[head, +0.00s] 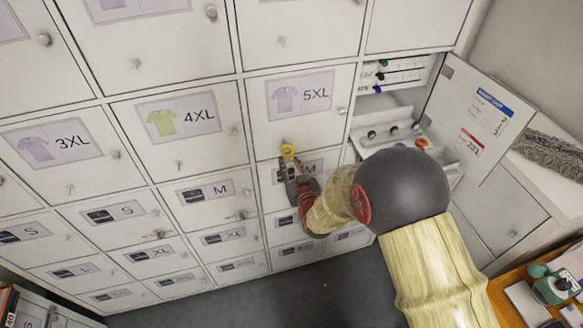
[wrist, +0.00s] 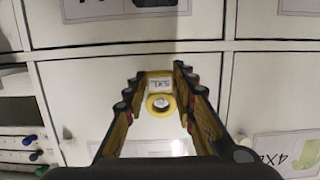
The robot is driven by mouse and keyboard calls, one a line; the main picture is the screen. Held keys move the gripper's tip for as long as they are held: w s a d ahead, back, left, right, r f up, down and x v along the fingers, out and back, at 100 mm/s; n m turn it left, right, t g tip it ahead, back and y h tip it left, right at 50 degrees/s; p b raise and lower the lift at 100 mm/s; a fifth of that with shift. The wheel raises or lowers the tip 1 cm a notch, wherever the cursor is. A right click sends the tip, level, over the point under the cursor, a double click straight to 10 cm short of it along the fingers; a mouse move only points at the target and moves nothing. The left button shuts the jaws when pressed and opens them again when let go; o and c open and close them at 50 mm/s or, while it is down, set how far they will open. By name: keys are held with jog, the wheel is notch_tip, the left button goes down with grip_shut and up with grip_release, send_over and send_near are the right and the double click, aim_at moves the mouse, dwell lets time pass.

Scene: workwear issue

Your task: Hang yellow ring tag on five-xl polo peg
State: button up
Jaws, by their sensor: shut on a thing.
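The yellow ring tag (head: 287,150) is at the tip of my gripper (head: 289,168), in front of the lower part of the 5XL polo door (head: 325,123). In the wrist view the yellow ring tag (wrist: 160,103) sits between the fingers of my gripper (wrist: 160,88), with its pale label by the fingertips. My gripper is shut on the tag. The five-xl polo peg (head: 284,142) shows only slightly, just above the ring. A pale round spot shows inside the ring in the wrist view; I cannot tell whether the peg passes through it.
The 4XL door (head: 215,128) is to the left, with its own small peg (head: 179,165). A small door (head: 476,115) stands open at right, beside shelves with coloured items (head: 381,75). A wooden desk (head: 507,305) is at lower right. Grey floor (head: 330,290) lies below.

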jog(key=shift+w+a, duration=0.15)
jog(key=shift+w, duration=0.35)
jog(key=shift+w+a+f+b, duration=0.1)
jog(key=shift+w+f+b, duration=0.2)
jog(key=shift+w, duration=0.1)
jog(key=shift+w+a+b, duration=0.1)
jog(key=shift+w+b, duration=0.2)
jog(key=shift+b, duration=0.2)
jog(key=o, duration=0.9)
